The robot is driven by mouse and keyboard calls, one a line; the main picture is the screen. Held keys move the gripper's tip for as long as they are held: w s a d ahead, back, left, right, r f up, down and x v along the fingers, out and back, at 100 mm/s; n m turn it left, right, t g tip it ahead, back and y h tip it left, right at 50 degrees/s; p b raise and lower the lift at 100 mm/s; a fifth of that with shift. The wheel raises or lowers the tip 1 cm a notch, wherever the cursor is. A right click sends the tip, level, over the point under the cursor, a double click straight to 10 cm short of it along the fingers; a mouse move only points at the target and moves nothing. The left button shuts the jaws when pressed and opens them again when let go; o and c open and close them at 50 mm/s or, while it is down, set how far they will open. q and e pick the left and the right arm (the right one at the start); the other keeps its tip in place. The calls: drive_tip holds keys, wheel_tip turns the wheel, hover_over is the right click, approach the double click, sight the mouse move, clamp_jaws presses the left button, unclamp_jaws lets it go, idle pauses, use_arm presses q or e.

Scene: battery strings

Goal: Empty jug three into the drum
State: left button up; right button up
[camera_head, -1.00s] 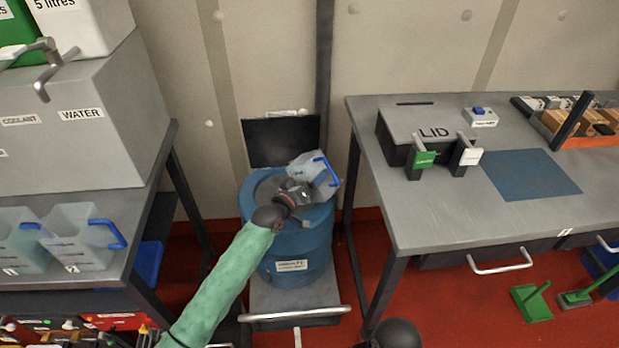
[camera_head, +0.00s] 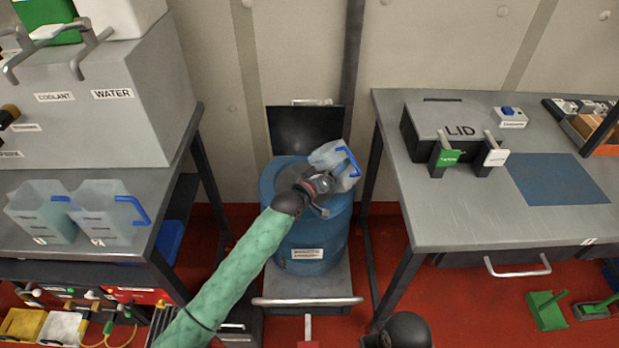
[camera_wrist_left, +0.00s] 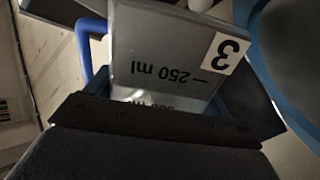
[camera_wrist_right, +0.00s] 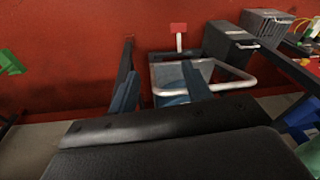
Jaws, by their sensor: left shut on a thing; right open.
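Jug three (camera_head: 328,157), a clear jug with a blue handle, is tilted above the blue drum (camera_head: 308,246). In the left wrist view the jug (camera_wrist_left: 165,62) shows its "3" label and a "250 ml" mark upside down. My left gripper (camera_head: 322,187) is shut on the jug, over the drum's right part. The arm and gripper cover part of the drum's top, and I cannot tell how much liquid is in the jug. My right gripper (camera_wrist_right: 162,88) is open and empty, low over the floor.
The drum stands on a grey trolley with a handle bar (camera_head: 307,301), a raised black panel (camera_head: 305,132) behind it. Two similar jugs (camera_head: 45,208) stand on the left bench. A right-hand table (camera_head: 470,215) bears a box marked LID (camera_head: 430,118).

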use_arm(q)
drive_tip(key=shift+r, duration=0.1)
use_arm(e)
drive_tip(key=shift+s+f, duration=0.1)
drive_tip(key=shift+s, duration=0.2)
drive_tip(key=shift+w, duration=0.1)
use_arm(q)
drive_tip(key=shift+r, duration=0.1)
drive_tip(key=shift+r+n+p, duration=0.2)
drive_tip(key=shift+n+p, duration=0.2)
drive_tip(key=shift+p, duration=0.05)
drive_tip(key=shift+r+n+p, duration=0.2)
drive_tip(key=shift+n+p, duration=0.1)
drive_tip(key=shift+p, duration=0.05)
use_arm(e)
wheel_tip(320, 180, down, 6)
drive_tip(key=w, duration=0.1)
drive_tip(key=shift+w+f, duration=0.25)
drive_tip(key=shift+w, duration=0.1)
idle(0.4)
